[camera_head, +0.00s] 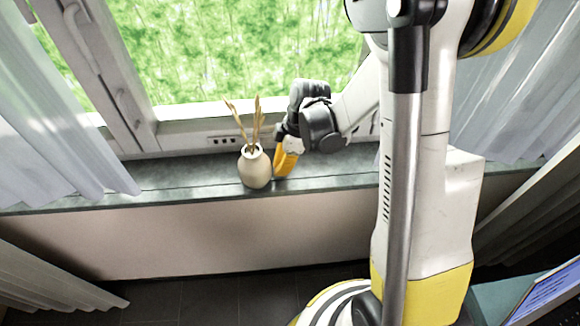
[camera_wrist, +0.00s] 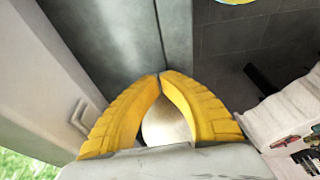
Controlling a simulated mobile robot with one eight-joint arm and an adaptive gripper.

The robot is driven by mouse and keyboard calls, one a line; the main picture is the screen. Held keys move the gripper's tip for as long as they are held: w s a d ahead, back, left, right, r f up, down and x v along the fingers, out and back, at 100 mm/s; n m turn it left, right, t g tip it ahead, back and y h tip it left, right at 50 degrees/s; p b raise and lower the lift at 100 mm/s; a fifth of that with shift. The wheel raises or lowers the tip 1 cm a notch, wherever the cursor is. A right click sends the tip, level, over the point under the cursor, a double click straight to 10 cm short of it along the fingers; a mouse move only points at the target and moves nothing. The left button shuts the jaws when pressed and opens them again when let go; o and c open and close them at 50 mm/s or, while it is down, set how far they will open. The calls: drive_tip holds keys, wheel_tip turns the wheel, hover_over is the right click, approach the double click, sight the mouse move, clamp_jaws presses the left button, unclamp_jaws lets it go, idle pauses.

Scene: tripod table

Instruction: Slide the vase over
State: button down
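The cream vase (camera_head: 255,168), with several dry tan stalks in its neck, stands upright on the dark windowsill (camera_head: 160,185). My gripper (camera_head: 281,172) is close against the vase's right side, its yellow fingers pointing down near the sill. I cannot tell whether they touch the vase. In the wrist view the fingertips of my gripper (camera_wrist: 161,76) meet, so it is shut. A pale rounded surface (camera_wrist: 165,124) shows between the finger bases. I cannot tell whether it is the vase or part of my gripper.
The window frame (camera_head: 185,133) with a small socket strip (camera_head: 223,141) runs behind the sill. A white curtain (camera_head: 65,120) hangs at the left. The sill left of the vase is clear. Its front edge drops to a dark floor (camera_head: 215,300).

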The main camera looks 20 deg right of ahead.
drive_tip(key=shift+w+a, duration=0.1)
drive_tip(key=shift+a, duration=0.1)
drive_tip(key=w+a, duration=0.2)
drive_tip(key=a, duration=0.5)
drive_tip(key=w+a, duration=0.3)
drive_tip(key=a, duration=0.5)
drive_tip(key=w+a+b, duration=0.1)
drive_tip(key=w+a, duration=0.1)
drive_tip(key=a, duration=0.6)
drive_tip(key=shift+w+a, duration=0.15)
drive_tip(key=shift+w, duration=0.15)
drive_tip(key=v, duration=1.2)
drive_tip(key=s+d+r+m+t+h, duration=0.1)
drive_tip(key=s+d+r+m+t, duration=0.2)
drive_tip(key=s+d+r+m, duration=0.65)
drive_tip(key=s+d+f+m+t+h, duration=0.2)
drive_tip(key=s+d+m, duration=0.3)
drive_tip(key=s+d, duration=0.5)
drive_tip(key=shift+s+d+f+t, duration=0.3)
drive_tip(key=shift+f+t, duration=0.1)
drive_tip(key=shift+t, duration=0.2)
